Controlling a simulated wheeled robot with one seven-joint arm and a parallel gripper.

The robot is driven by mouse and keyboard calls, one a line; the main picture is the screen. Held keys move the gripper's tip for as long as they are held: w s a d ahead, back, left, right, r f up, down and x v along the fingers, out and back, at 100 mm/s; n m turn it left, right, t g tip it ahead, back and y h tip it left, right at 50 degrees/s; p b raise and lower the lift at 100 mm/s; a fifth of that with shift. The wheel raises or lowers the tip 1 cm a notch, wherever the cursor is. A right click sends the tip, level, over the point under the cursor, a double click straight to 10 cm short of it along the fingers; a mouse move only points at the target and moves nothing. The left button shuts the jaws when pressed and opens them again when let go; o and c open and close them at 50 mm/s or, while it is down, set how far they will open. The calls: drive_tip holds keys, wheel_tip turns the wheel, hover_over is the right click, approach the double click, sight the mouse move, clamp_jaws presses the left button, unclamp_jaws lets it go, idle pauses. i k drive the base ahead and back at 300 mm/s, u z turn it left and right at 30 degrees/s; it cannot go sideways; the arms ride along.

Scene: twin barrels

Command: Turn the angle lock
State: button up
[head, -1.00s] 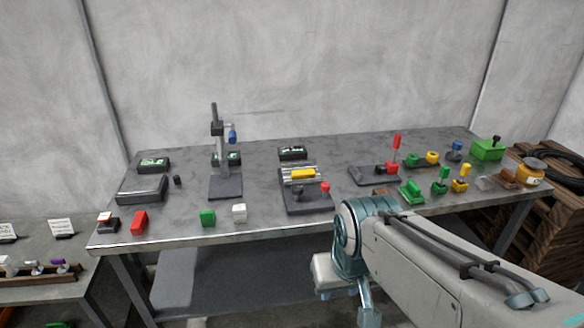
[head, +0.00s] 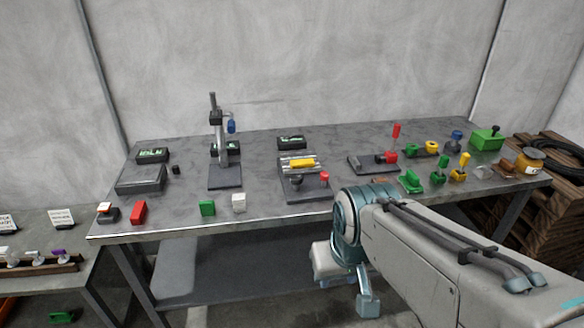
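No part in view is clearly marked as the angle lock. A dark fixture (head: 301,188) stands at the table's front middle. It holds a yellow block (head: 302,164), with a red knob (head: 324,177) at its right and a dark round knob below the block. A dark base (head: 366,164) with a red upright handle (head: 396,131) stands to its right. My arm reaches in from the lower right, and its end hangs in front of the table edge, apart from the fixtures. My gripper (head: 367,302) seems to be at this low end; its fingers cannot be made out.
The grey table (head: 265,214) has a dark stand (head: 224,177) at left, a red block (head: 139,212), a green block (head: 207,208) and a white block (head: 239,203) along its front. Several coloured levers crowd the right side. A wooden crate (head: 510,208) stands beyond the right end.

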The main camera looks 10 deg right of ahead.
sight(324, 176)
drive_tip(key=k, duration=0.65)
drive_tip(key=u, duration=0.2)
drive_tip(key=i, duration=1.55)
drive_tip(key=z, duration=0.8)
